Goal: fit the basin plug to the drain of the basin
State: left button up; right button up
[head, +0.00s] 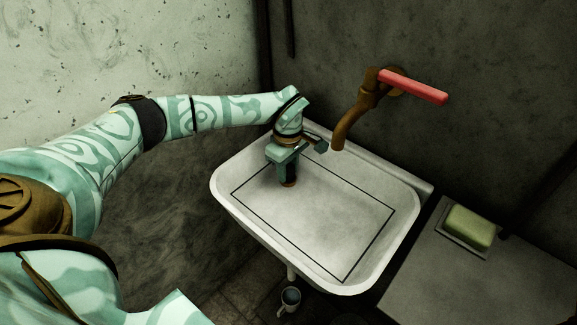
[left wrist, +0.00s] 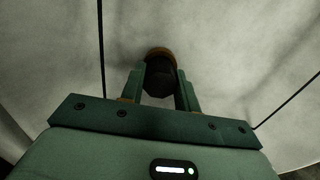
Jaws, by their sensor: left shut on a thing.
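The white basin (head: 340,215) is fixed to the wall, with a thin black rectangle outlined on its floor. My left gripper (head: 287,168) points down inside the basin near its back left corner. It is shut on the basin plug (head: 289,182), a dark piece with a brown rim at its lower end. In the left wrist view the plug (left wrist: 160,76) sits between the two green fingers (left wrist: 162,92), over the pale basin floor. The drain does not show; the plug and gripper may hide it. I cannot tell whether the plug touches the floor. My right gripper is out of view.
A rusty tap (head: 352,115) with a red lever (head: 414,87) sticks out of the wall, close to the right of my left gripper. A green soap bar (head: 469,227) lies in a dish on the grey counter (head: 440,270).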

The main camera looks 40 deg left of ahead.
aim_at(288, 167)
pick_arm(q)
jog(key=shift+f, duration=0.15)
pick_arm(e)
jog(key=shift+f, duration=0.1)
pick_arm(q)
jog(key=o, duration=1.1)
jog(key=shift+o, duration=0.2)
notch_tip(288, 167, up, 16)
jog(key=p, duration=0.5)
jog(key=shift+p, duration=0.35)
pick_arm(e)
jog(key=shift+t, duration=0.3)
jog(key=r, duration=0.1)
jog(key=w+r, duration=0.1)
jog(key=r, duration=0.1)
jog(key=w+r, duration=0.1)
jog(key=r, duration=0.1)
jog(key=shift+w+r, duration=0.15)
pick_arm(q)
jog(key=shift+s, duration=0.1)
